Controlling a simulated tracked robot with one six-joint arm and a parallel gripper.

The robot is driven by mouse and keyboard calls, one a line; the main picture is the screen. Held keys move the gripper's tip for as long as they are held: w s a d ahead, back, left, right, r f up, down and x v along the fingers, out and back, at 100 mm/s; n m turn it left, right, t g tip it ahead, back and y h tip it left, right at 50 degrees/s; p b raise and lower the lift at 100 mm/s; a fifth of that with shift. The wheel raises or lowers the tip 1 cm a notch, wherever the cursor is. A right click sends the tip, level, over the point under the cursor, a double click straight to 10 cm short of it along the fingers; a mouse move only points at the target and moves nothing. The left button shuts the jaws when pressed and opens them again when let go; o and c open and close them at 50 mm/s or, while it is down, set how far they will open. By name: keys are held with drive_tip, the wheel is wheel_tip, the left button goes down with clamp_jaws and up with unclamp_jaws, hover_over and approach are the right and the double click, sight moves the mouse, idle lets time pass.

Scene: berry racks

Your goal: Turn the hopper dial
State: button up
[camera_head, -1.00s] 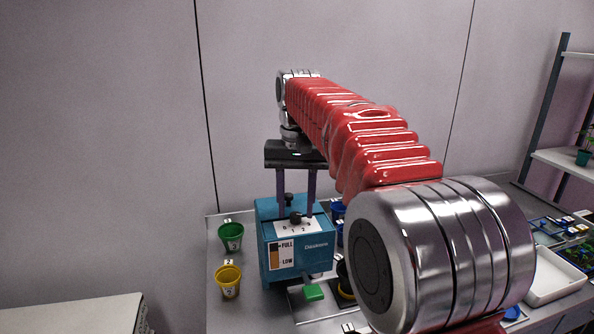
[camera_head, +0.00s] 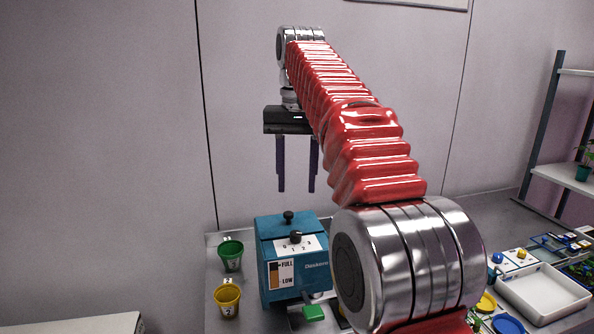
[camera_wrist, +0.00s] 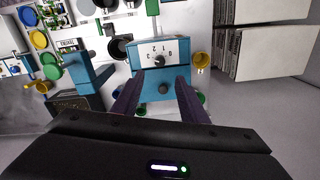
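The blue hopper (camera_head: 290,268) stands on the table, with a FULL/LOW gauge on its front. Its black dial (camera_head: 295,237) is on a sloped white plate with numbers. A second black knob (camera_head: 288,216) stands on its lid behind the dial. In the wrist view the dial (camera_wrist: 160,60) and lid knob (camera_wrist: 163,88) lie between my finger lines. The number the dial points to is unclear. My gripper (camera_head: 297,190) is open and empty, fingers pointing down, above and apart from the hopper. It also shows in the wrist view (camera_wrist: 158,82).
A green cup (camera_head: 231,256) and a yellow cup (camera_head: 227,299) stand left of the hopper. A green tab (camera_head: 313,312) sticks out at its front base. A white tray (camera_head: 545,292) is at the right. My arm hides the table right of the hopper.

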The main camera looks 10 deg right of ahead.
drive_tip(key=shift+r, duration=0.8)
drive_tip(key=shift+s, duration=0.1)
drive_tip(key=s+f+n+t, duration=0.3)
drive_tip(key=s+f+t, duration=0.2)
drive_tip(key=s+f, duration=1.8)
drive_tip(key=s, duration=0.3)
drive_tip(key=shift+s+a+f+t, duration=0.15)
drive_tip(key=shift+s+a+t, duration=0.05)
drive_tip(key=shift+s+t, duration=0.15)
